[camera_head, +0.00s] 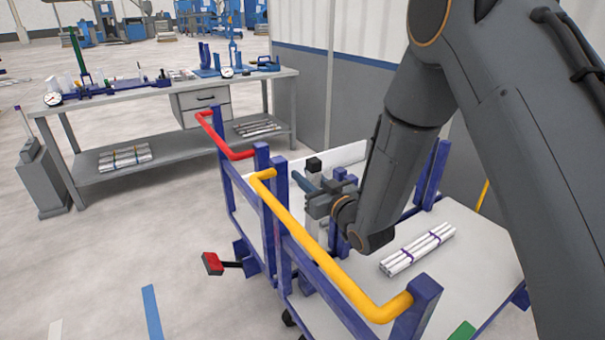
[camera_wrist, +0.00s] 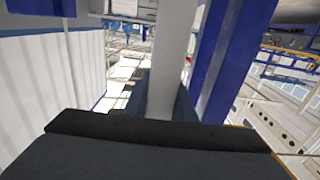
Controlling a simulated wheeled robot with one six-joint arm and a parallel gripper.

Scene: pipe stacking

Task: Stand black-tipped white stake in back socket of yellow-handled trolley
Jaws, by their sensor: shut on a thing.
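The white stake with a black tip (camera_head: 314,164) stands upright in my gripper (camera_head: 318,198), which is shut on its upper part. The stake is over or within the trolley with the yellow handle (camera_head: 330,265), behind the handle's far end. The stake's lower end is hidden by the trolley's frame, so I cannot tell whether it sits in a socket. In the wrist view the white stake (camera_wrist: 168,65) runs up from my dark gripper (camera_wrist: 158,130), beside a blue trolley post (camera_wrist: 222,60).
A bundle of white pipes (camera_head: 418,248) lies on the trolley deck. A second trolley with a red handle (camera_head: 222,138) stands just behind. A grey workbench (camera_head: 165,94) with tools is at the back left. Open floor lies at the left.

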